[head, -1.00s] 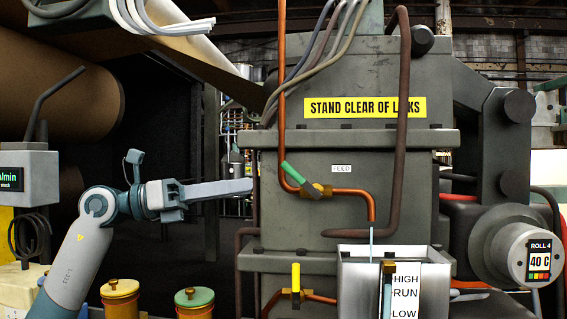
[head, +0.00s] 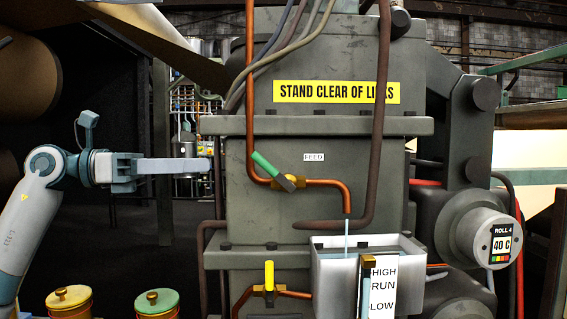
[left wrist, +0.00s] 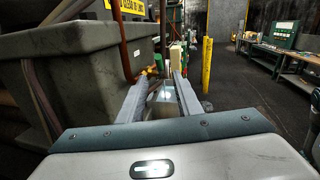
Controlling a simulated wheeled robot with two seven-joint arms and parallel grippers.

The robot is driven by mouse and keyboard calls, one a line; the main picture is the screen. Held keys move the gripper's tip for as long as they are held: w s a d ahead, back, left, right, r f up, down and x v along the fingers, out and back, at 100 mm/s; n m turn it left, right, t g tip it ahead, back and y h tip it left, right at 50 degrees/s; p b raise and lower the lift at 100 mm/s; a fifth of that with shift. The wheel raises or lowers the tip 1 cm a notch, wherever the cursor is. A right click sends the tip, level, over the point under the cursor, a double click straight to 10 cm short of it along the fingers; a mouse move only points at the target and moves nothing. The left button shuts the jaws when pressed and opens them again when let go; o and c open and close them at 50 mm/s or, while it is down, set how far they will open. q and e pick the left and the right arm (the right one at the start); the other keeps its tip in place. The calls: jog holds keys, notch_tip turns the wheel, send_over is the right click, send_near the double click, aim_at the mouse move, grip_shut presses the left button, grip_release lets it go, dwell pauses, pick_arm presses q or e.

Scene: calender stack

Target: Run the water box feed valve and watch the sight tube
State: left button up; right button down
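The feed valve (head: 289,182) sits on a copper pipe below the FEED label (head: 314,157); its green handle (head: 264,163) slants up to the left. A thin stream (head: 347,235) falls from the pipe's end into the pale water box (head: 330,265). The sight tube (head: 366,290), brass-capped, stands on the box front beside a HIGH, RUN, LOW plate (head: 383,285). I cannot read its level exactly. My left gripper (head: 208,165) is left of the valve, apart from it. In the left wrist view its fingers (left wrist: 158,98) are spread and empty. My right gripper is not in view.
A yellow-handled valve (head: 269,280) sits on a lower pipe left of the box. Two lidded pots, brass (head: 69,299) and green-topped (head: 156,302), stand at lower left. A dark vertical pipe (head: 383,120) runs right of the feed valve. A roll end reading 40 C (head: 482,245) juts out at right.

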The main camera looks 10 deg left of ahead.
aim_at(272, 171)
pick_arm(q)
jog(key=p+x, duration=0.7)
jog(key=x, duration=0.9)
jog(key=shift+r, duration=0.1)
jog(key=shift+w+d, duration=0.35)
jog(key=shift+d, duration=0.15)
grip_shut()
